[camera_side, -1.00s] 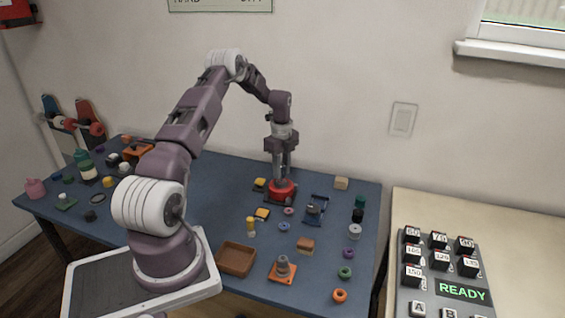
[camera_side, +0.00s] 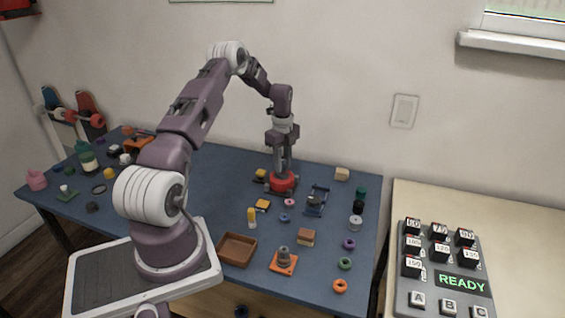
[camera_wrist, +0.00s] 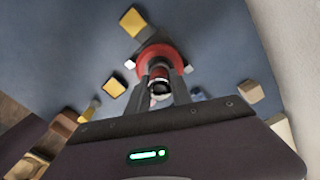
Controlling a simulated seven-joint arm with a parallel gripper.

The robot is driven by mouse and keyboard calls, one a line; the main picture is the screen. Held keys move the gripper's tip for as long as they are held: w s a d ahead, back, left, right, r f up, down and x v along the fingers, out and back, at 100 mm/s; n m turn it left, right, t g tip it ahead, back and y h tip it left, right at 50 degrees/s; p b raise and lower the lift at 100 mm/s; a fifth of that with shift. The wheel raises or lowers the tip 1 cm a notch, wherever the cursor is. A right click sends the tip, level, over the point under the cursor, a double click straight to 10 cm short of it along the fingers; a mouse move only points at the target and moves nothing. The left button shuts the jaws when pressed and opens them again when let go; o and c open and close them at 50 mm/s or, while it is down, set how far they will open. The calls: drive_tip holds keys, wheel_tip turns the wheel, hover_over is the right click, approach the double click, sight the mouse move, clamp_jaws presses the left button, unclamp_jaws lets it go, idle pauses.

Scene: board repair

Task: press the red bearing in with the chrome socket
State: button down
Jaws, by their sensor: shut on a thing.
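My gripper (camera_side: 283,172) points straight down over a round red piece (camera_side: 284,184) at the back middle of the blue table. In the wrist view my gripper (camera_wrist: 160,84) is shut on a small shiny chrome socket (camera_wrist: 159,86) with a dark opening. The round red piece (camera_wrist: 161,54) lies under and just beyond the fingertips there. The socket and fingers hide part of the red piece. I cannot tell whether the red I see is the bearing itself or its holder, nor whether the socket touches it.
A brown tray (camera_side: 238,249) and an orange plate with a grey stepped post (camera_side: 284,262) are at the front. Several coloured rings line the right edge.

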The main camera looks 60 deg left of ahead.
drive_tip(key=shift+f, duration=1)
idle(1.0)
drive_tip(key=shift+r, duration=0.1)
drive_tip(key=shift+r, duration=3.45)
